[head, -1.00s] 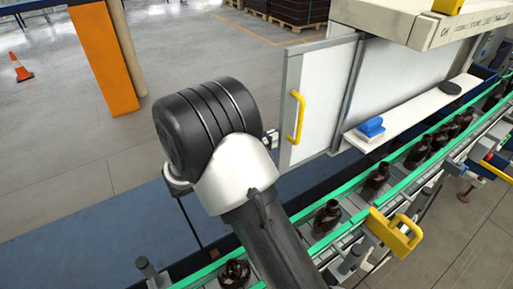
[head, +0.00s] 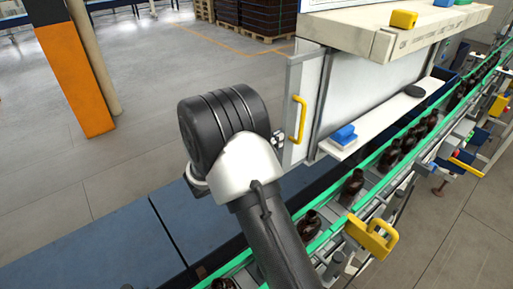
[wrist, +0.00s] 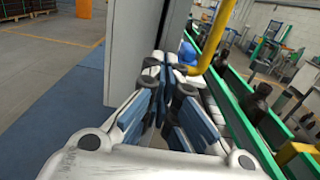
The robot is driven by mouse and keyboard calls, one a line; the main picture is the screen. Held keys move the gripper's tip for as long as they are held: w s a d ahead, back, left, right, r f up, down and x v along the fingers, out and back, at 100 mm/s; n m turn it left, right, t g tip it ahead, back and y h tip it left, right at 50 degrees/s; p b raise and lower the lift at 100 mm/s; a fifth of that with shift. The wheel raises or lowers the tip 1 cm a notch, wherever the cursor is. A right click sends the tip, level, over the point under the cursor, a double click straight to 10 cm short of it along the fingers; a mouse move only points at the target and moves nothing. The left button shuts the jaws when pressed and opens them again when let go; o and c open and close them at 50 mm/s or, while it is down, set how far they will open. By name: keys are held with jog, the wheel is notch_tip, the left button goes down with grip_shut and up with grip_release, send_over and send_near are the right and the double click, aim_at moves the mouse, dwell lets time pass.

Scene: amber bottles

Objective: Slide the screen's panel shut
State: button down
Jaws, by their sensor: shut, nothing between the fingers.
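The screen's sliding panel (head: 298,84) is a pale, grey-framed upright sheet with a yellow bar handle (head: 299,119). It sticks out a little to the left of the screen's grey post (head: 322,95). My gripper (head: 279,139) is at the panel's left edge, below and left of the handle, partly hidden by my wrist. In the wrist view my gripper (wrist: 165,65) is shut and empty, with the panel (wrist: 135,55) beside it on the left and the handle (wrist: 217,38) beyond on the right. I cannot tell whether the fingers touch the panel.
A conveyor with green rails (head: 320,240) carries several amber bottles (head: 352,184) along the right. A shelf (head: 375,122) in front of the screen holds a blue block (head: 343,135) and a dark disc (head: 414,91). A yellow bracket (head: 371,238) stands at the conveyor's near side.

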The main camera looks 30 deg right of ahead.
aim_at(293, 131)
jog(key=d, duration=0.2)
jog(key=w+d, duration=0.1)
jog(key=d, duration=0.4)
jog(key=shift+w+d, duration=0.3)
jog(key=shift+d, duration=0.05)
jog(key=shift+r, duration=0.1)
jog(key=shift+a, duration=0.1)
